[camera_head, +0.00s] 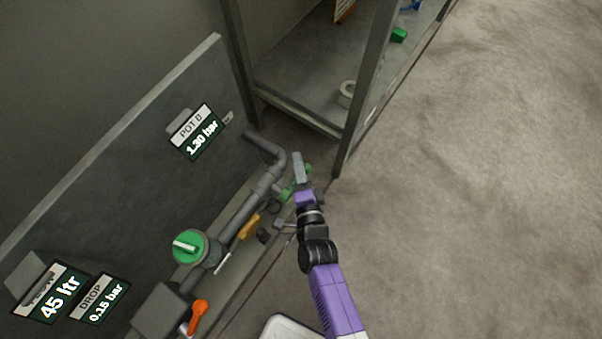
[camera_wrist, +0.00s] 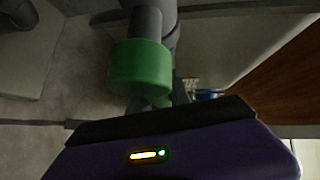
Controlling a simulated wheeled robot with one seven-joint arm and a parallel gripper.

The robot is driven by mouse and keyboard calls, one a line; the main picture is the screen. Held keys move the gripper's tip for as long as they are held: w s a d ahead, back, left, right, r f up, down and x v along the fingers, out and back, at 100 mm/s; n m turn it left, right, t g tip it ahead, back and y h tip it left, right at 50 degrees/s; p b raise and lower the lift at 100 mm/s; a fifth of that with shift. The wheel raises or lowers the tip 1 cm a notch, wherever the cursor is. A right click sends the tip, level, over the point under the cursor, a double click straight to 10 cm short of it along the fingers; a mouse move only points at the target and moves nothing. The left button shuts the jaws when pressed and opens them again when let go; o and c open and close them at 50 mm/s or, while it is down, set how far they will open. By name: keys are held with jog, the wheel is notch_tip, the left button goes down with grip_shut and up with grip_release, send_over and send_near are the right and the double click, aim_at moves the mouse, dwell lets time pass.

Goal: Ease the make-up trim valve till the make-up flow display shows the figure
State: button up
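A green valve knob (camera_head: 286,195) sits low by the pipe's bent end, partly hidden by my gripper (camera_head: 298,168). A large green cylindrical knob (camera_wrist: 140,68) on a grey stem fills the upper middle of the wrist view, close beyond my purple wrist housing. My gripper is at the knob in the head view; contact cannot be made out. Its finger gap is hidden. A display (camera_head: 57,296) at lower left reads 45 ltr; its label is hard to read. No label marks the trim valve.
A larger green-topped valve (camera_head: 188,246) with a white bar, an orange handle (camera_head: 199,312) and a yellow part (camera_head: 249,227) line the grey pipe (camera_head: 240,215). Displays read POT D 1.30 bar (camera_head: 199,138) and DROP 0.15 bar (camera_head: 102,302). A metal frame (camera_head: 362,100) stands behind. Right floor is clear.

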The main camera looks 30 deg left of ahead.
grip_shut()
jog(key=shift+b, duration=0.3)
jog(key=shift+s+r+n+t+y+b, duration=0.1)
jog(key=shift+r+n+t+y+b, duration=0.4)
jog(key=shift+r+n+t+b, duration=0.5)
jog(key=shift+b, duration=0.7)
jog(key=shift+r, duration=0.15)
jog(key=shift+s, duration=0.1)
dwell(0.4)
